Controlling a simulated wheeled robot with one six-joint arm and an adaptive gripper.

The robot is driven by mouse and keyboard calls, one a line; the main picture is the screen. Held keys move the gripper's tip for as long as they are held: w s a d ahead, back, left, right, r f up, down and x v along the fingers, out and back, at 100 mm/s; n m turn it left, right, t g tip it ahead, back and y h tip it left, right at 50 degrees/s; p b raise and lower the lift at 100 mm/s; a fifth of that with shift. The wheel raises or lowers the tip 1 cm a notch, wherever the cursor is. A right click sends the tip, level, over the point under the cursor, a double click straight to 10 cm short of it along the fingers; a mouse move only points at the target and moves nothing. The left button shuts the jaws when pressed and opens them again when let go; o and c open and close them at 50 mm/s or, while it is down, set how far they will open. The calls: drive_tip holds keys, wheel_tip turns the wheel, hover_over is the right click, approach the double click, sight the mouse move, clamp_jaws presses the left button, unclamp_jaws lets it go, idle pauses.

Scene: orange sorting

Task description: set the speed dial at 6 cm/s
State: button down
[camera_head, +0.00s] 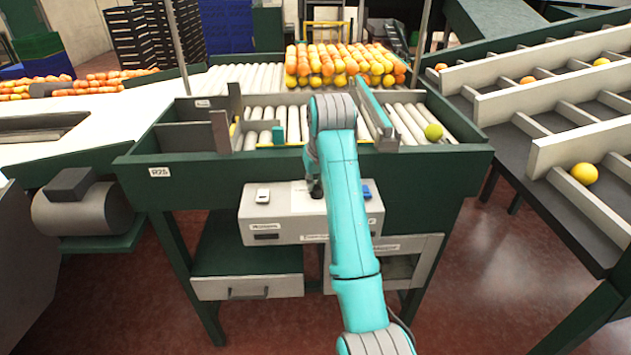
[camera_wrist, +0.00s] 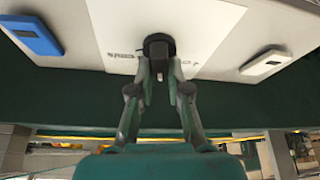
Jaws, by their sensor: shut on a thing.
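The speed dial (camera_wrist: 159,44) is a round black knob on a white label plate (camera_wrist: 190,18) in the wrist view. My gripper (camera_wrist: 159,75) has its fingertips closed on the knob. The printing beside it, partly readable as "cm/s", is upside down and partly covered, so I cannot read the dial's setting. In the head view the grey control box (camera_head: 283,227) is on the front of the green stand. My gripper (camera_head: 316,188) is at its top face, and my arm hides much of the dial and the plate.
A white switch unit (camera_head: 262,196) sits left of the dial and a blue one (camera_head: 367,191) right of it. Behind the box is a roller conveyor (camera_head: 405,122) with piled oranges (camera_head: 345,62) and a yellow-green fruit (camera_head: 433,132). A sloped sorting rack (camera_head: 560,150) stands at right.

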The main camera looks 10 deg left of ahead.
drive_tip(key=shift+d+f+m+h, duration=0.1)
drive_tip(key=shift+m+h, duration=0.4)
drive_tip(key=shift+m, duration=0.7)
drive_tip(key=c, duration=1.1)
unclamp_jaws()
